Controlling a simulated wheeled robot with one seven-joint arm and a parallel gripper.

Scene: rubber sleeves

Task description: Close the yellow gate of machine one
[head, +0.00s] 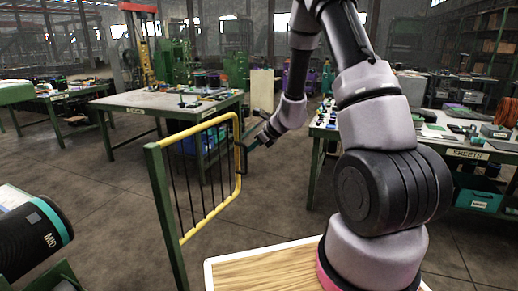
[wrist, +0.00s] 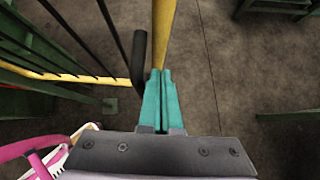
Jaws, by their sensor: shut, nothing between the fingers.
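The yellow gate (head: 238,165), a tube frame with thin dark bars, hangs from a green post (head: 166,215) left of centre in the head view. It stands out into the floor space. My gripper (wrist: 158,72) is shut and empty, with its teal fingers together. In the head view it is at the gate's free edge, on the right side. In the wrist view the yellow tube (wrist: 163,30) runs straight ahead from the fingertips; I cannot tell whether they touch. A black curved handle (wrist: 138,62) is just left of the fingers.
A black cylinder marked MID (head: 30,235) is at the lower left. A workbench (head: 165,103) with small parts stands behind the gate. Another bench labelled SHEETS (head: 465,153) is at the right. Bare floor (head: 110,200) lies left of the gate.

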